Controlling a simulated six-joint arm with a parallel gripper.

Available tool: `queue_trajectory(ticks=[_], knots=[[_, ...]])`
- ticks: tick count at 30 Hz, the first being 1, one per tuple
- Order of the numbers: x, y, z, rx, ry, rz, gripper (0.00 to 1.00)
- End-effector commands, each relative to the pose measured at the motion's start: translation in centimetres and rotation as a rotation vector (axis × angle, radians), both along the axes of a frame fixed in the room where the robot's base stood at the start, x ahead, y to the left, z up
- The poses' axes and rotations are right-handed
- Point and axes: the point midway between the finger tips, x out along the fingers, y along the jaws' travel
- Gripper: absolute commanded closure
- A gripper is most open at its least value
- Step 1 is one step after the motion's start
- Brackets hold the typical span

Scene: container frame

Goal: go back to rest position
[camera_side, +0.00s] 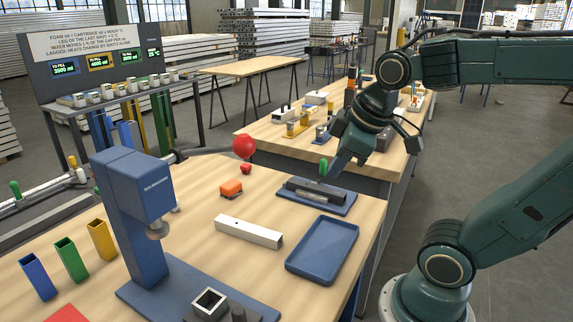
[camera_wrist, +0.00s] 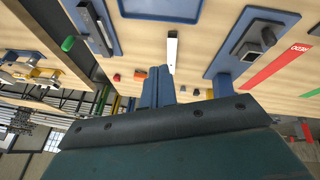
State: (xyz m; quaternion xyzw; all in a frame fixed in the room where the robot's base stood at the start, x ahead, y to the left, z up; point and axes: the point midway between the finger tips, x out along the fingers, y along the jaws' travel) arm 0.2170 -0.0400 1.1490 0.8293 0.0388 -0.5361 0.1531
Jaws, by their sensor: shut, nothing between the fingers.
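My gripper (camera_side: 336,166) is above the back right part of the near wooden table in the side view. Its blue fingers (camera_wrist: 158,72) show in the wrist view, together and with nothing between them. A dark blue fixture (camera_side: 318,193) with a grey channel lies below and left of the gripper in the side view. A green knob (camera_side: 323,167) stands close to the fingers in that view; I cannot tell the gap. The fixture also shows at the upper left of the wrist view (camera_wrist: 98,28).
A blue tray (camera_side: 322,250), a white bar (camera_side: 248,232) and an orange block (camera_side: 231,188) lie on the table. A blue press (camera_side: 135,215) with a red-balled lever (camera_side: 244,147) stands left. A second table (camera_side: 262,132) behind holds several small parts.

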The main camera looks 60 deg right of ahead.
Motion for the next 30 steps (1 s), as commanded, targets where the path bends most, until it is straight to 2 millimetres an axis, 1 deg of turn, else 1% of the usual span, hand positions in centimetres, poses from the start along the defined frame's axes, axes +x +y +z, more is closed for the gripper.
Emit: queue_trajectory(ticks=[1,6,12,30], knots=[[-0.6,0.8,0.0,0.032,-0.018,-0.028,1.00],[-2.4,2.7,-0.2,0.136,-0.052,-0.133,1.00],[-3.6,3.8,-0.5,0.210,-0.066,-0.208,1.00],[-3.8,4.0,-0.5,0.224,-0.068,-0.225,1.00]])
